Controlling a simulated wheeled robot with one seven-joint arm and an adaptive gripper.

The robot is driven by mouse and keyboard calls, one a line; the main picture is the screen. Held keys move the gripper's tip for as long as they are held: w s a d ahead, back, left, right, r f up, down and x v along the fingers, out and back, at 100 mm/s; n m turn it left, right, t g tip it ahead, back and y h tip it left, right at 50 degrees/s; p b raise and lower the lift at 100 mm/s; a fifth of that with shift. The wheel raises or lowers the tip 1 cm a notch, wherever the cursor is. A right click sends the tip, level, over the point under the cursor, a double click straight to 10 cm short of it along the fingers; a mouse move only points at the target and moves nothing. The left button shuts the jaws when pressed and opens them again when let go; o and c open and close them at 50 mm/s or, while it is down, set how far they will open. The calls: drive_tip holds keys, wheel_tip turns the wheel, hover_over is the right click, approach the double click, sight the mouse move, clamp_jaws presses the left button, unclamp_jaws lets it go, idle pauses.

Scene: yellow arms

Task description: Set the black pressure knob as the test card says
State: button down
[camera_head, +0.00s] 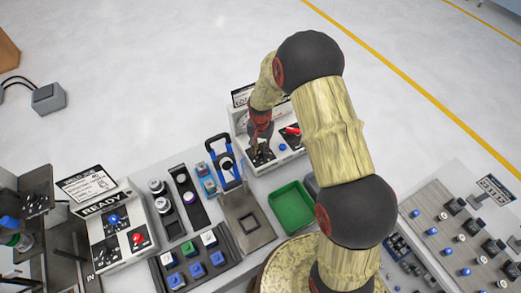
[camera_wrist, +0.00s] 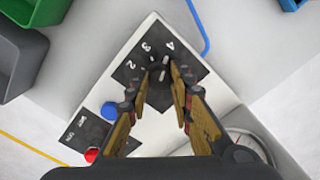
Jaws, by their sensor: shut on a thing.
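The black pressure knob (camera_wrist: 158,72) sits on a black dial plate (camera_wrist: 139,57) with the white numerals 2, 3 and 4 showing. My gripper (camera_wrist: 156,80) has its two fingers on either side of the knob and is shut on it. The knob's pointer is too small to read surely; some dial numerals are hidden. In the head view my gripper (camera_head: 260,146) reaches down to the dial on the white test box (camera_head: 266,167). A card (camera_head: 242,96) stands behind that box, partly hidden by my arm; its text is not legible.
A blue button (camera_wrist: 109,110), a red control (camera_wrist: 91,155) and a round gauge (camera_wrist: 246,145) are close to the knob. A green tray (camera_head: 291,207) and a blue-handled fixture (camera_head: 225,160) stand near the box. A READY box (camera_head: 118,235) is at left.

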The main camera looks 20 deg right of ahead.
sight(260, 151)
idle(0.4)
drive_tip(key=c, duration=1.6)
unclamp_jaws()
drive_tip(key=shift+o, duration=0.2)
wheel_tip(260, 151, up, 12)
